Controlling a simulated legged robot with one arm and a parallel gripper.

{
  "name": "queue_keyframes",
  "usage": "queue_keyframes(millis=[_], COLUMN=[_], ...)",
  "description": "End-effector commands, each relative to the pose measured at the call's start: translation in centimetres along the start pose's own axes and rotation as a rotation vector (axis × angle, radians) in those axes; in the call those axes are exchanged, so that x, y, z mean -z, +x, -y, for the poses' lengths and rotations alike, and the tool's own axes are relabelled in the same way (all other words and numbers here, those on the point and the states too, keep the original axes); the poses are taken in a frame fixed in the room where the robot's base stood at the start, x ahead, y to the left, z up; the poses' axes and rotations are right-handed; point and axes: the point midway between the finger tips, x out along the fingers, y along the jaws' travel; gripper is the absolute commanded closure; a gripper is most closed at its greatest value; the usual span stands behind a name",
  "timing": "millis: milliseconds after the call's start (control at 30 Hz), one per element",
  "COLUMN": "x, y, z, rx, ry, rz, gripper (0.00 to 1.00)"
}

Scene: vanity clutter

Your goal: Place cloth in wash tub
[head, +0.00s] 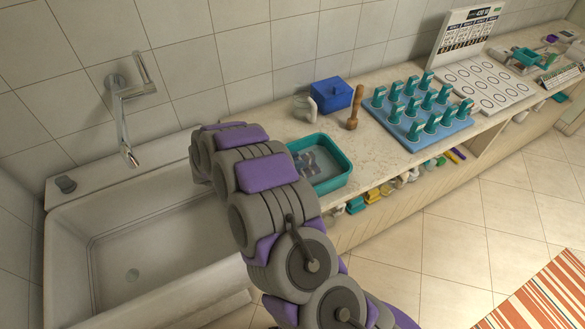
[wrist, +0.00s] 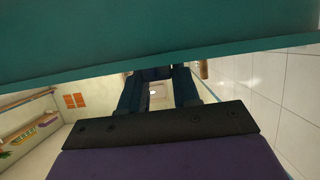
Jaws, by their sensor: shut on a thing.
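The wash tub (head: 342,183) is a teal rectangular basin on the counter, partly behind my arm in the head view. Grey and dark patterned patches show inside it; I cannot tell whether these are cloth or water. A teal surface (wrist: 150,40), apparently the tub's wall very close up, fills the top of the wrist view. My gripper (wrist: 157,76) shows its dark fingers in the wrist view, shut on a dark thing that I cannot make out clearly. In the head view the gripper is hidden behind my arm. No separate cloth can be clearly picked out.
A white sink (head: 75,235) with a metal tap (head: 126,110) lies left. Behind the tub stand a pale mug (head: 304,106), a blue box (head: 333,94) and a wooden pestle (head: 354,108). A blue pegged rack (head: 420,130) stands right. Open floor (head: 440,240) lies in front.

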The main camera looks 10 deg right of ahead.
Motion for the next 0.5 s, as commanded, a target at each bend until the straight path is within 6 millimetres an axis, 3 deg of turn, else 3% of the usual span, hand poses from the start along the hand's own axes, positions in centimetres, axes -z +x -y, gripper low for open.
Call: queue_keyframes(millis=[200, 500], x=[-2.4, -2.8], y=[1.8, 1.1], z=[-0.3, -0.1], rx=[-0.004, -0.004], ry=[-0.001, -0.003], rz=[0.003, -0.004], gripper=[1.00, 1.00])
